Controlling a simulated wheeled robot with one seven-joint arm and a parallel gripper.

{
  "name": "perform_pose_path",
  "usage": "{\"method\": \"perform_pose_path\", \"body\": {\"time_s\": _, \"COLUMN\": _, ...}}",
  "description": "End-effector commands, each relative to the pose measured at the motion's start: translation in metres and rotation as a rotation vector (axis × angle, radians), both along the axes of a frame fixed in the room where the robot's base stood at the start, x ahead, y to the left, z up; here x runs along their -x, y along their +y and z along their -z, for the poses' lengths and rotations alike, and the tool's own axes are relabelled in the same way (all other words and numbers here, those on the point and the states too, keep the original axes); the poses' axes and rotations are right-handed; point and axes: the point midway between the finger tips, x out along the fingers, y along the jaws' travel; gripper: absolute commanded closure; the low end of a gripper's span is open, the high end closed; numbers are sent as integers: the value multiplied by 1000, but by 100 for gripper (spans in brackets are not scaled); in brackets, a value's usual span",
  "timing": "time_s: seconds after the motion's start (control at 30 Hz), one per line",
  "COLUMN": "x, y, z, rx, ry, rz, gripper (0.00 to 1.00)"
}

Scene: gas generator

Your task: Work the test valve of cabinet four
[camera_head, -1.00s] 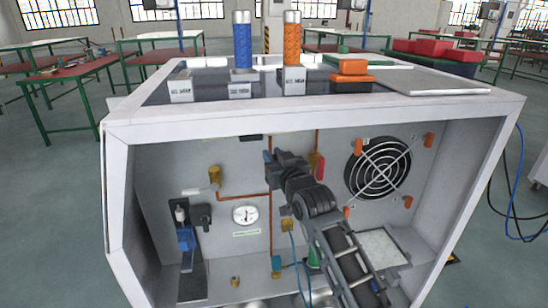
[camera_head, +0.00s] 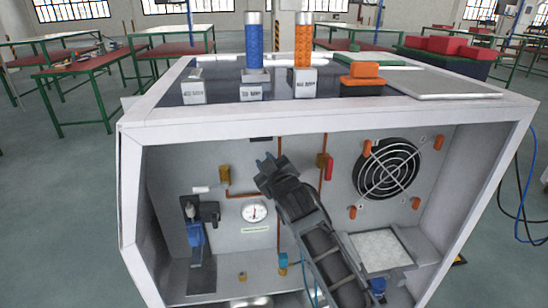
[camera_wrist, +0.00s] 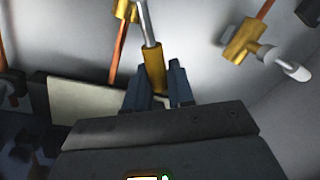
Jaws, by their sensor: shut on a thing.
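The open-front cabinet (camera_head: 330,113) fills the head view, with brass fittings and copper pipes on its back panel. My gripper (camera_head: 266,161) is inside, at the panel between a white-levered brass valve (camera_head: 224,176) and a brass valve with a red handle (camera_head: 329,170). In the wrist view my gripper (camera_wrist: 157,75) is shut on a brass-ended steel rod (camera_wrist: 152,63), which runs up to a brass fitting (camera_wrist: 125,9). A brass valve with a pale lever (camera_wrist: 243,42) stands apart to the right there. I cannot tell which part is the test valve; no cabinet number is readable.
A round gauge (camera_head: 254,211) is below and left of my gripper. A fan grille (camera_head: 388,169) is on the right. A blue-bodied device (camera_head: 195,233) stands at lower left. Blue (camera_head: 254,48) and orange (camera_head: 303,46) cylinders stand on top. The cabinet walls and top edge surround my arm.

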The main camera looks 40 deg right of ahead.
Motion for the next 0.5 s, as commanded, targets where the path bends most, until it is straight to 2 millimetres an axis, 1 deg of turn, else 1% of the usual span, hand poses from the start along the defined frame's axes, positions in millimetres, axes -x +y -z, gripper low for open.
{"method": "perform_pose_path", "body": {"time_s": 0.1, "x": -5, "y": 8, "z": 5, "rx": 92, "ry": 61, "rz": -4, "gripper": 100}}
{"method": "perform_pose_path", "body": {"time_s": 0.5, "x": -16, "y": 24, "z": 30, "rx": 406, "ry": 274, "rz": -3, "gripper": 100}}
